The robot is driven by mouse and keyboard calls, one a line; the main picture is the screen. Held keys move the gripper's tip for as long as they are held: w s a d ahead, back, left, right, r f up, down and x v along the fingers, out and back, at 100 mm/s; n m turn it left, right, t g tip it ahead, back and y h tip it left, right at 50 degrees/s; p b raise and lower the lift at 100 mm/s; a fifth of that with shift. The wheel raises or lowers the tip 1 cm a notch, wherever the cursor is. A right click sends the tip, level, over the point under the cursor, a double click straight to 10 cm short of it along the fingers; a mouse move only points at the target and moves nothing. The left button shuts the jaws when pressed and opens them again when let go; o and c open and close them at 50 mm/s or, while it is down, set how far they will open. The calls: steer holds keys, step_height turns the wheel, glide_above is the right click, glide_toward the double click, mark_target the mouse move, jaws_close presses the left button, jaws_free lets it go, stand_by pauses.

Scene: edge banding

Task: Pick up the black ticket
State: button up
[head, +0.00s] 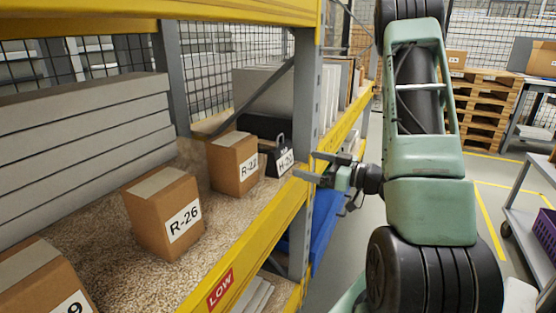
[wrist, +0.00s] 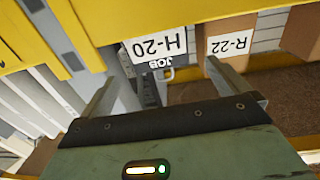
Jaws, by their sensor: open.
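My gripper (head: 306,165) is open and empty at the shelf's front edge, just right of the ticket in the head view. In the wrist view the ticket appears between the spread fingers of my gripper (wrist: 163,69), beyond their tips; I see no contact.
The R-22 carton (head: 233,163) stands close beside the ticket; the R-26 carton (head: 160,210) is nearer. A grey upright post (head: 307,100) rises close to the gripper. The yellow shelf beam (head: 250,250) runs along the front. Grey panels (head: 262,90) stand behind.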

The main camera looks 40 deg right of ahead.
mark_target(284, 158)
steer(key=x, duration=0.6)
steer(key=shift+w, duration=0.25)
steer(key=shift+r+x, duration=0.1)
steer(key=shift+x, duration=1.25)
steer(key=shift+r+x, duration=0.15)
steer(key=shift+x, duration=1.2)
steer(key=shift+c, duration=0.3)
steer(key=c, duration=0.6)
